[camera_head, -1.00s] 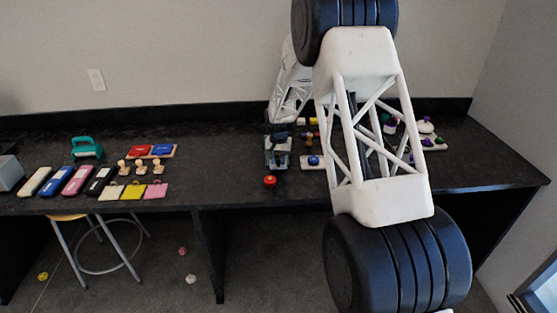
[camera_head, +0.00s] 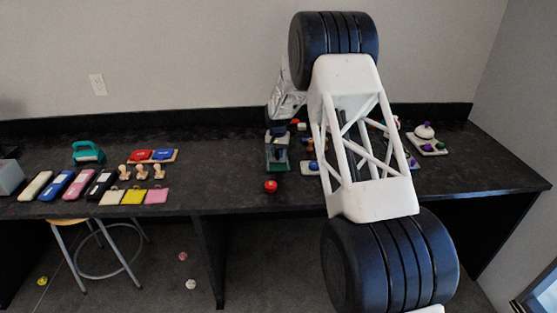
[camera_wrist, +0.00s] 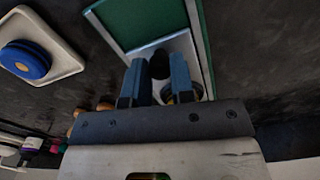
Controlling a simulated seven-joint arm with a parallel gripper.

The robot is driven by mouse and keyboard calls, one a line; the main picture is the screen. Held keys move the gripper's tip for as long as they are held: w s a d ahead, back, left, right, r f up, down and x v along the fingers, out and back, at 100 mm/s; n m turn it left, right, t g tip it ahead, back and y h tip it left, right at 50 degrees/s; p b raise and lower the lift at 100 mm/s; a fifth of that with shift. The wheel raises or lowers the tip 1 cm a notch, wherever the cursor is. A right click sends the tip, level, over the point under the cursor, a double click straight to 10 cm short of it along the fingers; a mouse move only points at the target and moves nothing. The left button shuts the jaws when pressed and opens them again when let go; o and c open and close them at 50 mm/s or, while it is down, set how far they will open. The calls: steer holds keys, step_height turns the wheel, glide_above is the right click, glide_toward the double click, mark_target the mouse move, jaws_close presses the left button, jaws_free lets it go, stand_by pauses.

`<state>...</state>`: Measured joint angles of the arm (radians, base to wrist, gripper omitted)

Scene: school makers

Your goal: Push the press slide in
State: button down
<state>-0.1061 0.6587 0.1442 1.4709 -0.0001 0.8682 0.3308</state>
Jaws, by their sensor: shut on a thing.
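The press (camera_head: 277,162) is a small green-framed device on the dark bench, left of my forearm in the head view. In the wrist view its green frame (camera_wrist: 140,18) fills the top middle, with the pale grey slide plate (camera_wrist: 180,43) inside it. My gripper (camera_wrist: 158,68) is at the slide's near end. Its two blue-grey fingers are shut on a dark upright piece between them, which appears to be the slide's handle. My gripper is small in the head view (camera_head: 277,133), at the back of the press. How far the slide is in is hard to tell.
A white tray with a blue disc (camera_wrist: 25,60) lies left of the press in the wrist view. A red ball-like thing (camera_head: 270,186) sits at the bench's front edge. Stamps (camera_head: 140,170) and coloured pads (camera_head: 155,196) stand far left. The bench between is clear.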

steer(key=shift+w+r, duration=0.1)
steer(key=shift+w, duration=0.9)
steer(key=c, duration=1)
jaws_free()
steer(key=shift+r, duration=3.9)
